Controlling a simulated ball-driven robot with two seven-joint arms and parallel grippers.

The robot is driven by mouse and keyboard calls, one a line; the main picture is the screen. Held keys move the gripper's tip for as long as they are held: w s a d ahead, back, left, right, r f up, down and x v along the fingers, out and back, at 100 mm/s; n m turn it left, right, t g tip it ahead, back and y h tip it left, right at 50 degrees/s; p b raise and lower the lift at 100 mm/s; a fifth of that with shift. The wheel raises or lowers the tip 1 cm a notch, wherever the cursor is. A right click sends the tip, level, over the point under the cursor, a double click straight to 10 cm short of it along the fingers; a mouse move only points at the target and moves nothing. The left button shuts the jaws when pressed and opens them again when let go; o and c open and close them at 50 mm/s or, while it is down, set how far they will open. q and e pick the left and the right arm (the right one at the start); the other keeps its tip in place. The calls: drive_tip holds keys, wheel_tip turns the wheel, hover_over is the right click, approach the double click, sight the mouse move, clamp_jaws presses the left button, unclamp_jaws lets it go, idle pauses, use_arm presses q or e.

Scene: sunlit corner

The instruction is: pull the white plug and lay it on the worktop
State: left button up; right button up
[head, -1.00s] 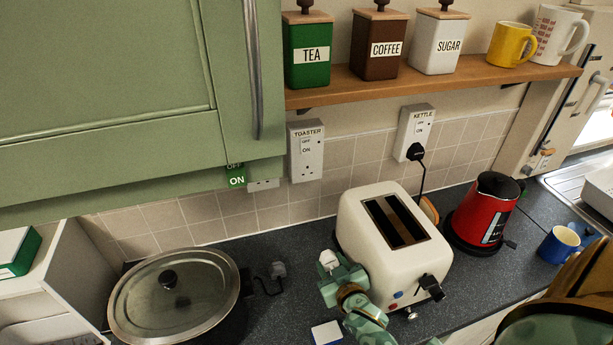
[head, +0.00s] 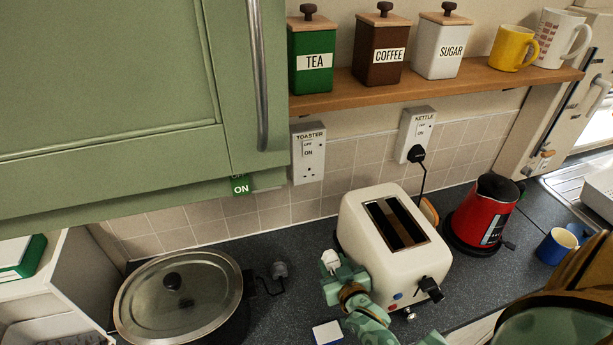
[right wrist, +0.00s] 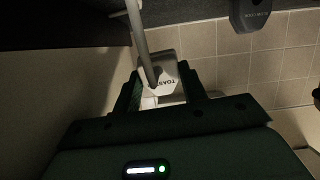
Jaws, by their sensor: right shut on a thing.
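The white plug (head: 331,259) is in my right gripper (head: 338,271), in front of the lower left side of the cream toaster (head: 365,230). In the right wrist view the fingers (right wrist: 160,90) are shut on the white plug (right wrist: 158,72), which has lettering starting "TOAS", and a grey cable runs up from it. The socket marked TOASTER (head: 309,170) on the tiled wall has no plug in it. The plug is over the dark worktop (head: 290,305); I cannot tell whether it touches it. My left gripper is not in view.
A red kettle (head: 483,215) and blue mug (head: 556,246) are right. A white and blue block (head: 327,333) lies near the front. Worktop between pan and toaster is mostly clear.

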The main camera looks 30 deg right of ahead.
drive_tip(key=s+a+f, duration=0.1)
drive_tip(key=a+f+m, duration=0.1)
drive_tip(key=shift+s+a+g, duration=0.3)
drive_tip(key=shift+s, duration=0.05)
drive_tip(key=g+p, duration=0.1)
drive_tip(key=p, duration=0.2)
drive_tip(key=r+g+p, duration=0.1)
drive_tip(key=p, duration=0.2)
drive_tip(key=shift+d+r+y, duration=0.15)
drive_tip(key=shift+d+y, duration=0.15)
drive_tip(key=shift+d, duration=0.1)
drive_tip(key=shift+g+p, duration=0.4)
drive_tip(key=shift+p, duration=0.55)
drive_tip(key=shift+w+p, duration=0.1)
drive_tip(key=shift+p, duration=0.2)
drive_tip(key=shift+a+f, duration=0.1)
drive_tip(key=shift+f, duration=0.1)
drive_tip(key=shift+f, duration=0.25)
